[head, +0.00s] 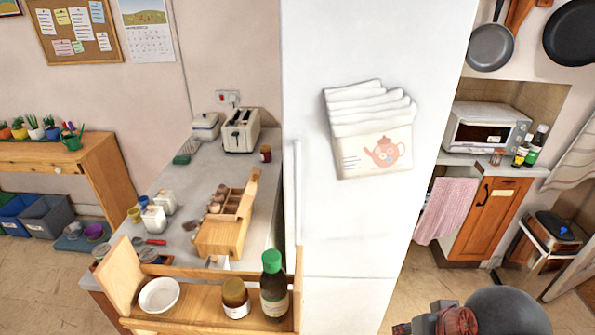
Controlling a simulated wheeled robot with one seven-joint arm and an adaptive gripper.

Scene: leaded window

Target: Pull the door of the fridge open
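The fridge (350,230) is a tall white body in the middle of the head view, its top and bottom cut off by the frame. A thin vertical strip (298,190) on its left edge looks like a handle. A horizontal seam crosses the front low down. The door appears shut. A holder of white papers with a teapot picture (374,130) is on its surface. A grey rounded part with reddish pieces at the bottom right looks like my arm; no gripper fingers show, so I cannot see the gripper's state.
A wooden shelf unit (190,318) with a white bowl (159,295) and two bottles stands at the fridge's lower left. Behind it is a grey counter (215,165) with a toaster (241,130). Right are a wooden cabinet (492,215), a pink towel (446,208) and open floor (425,280).

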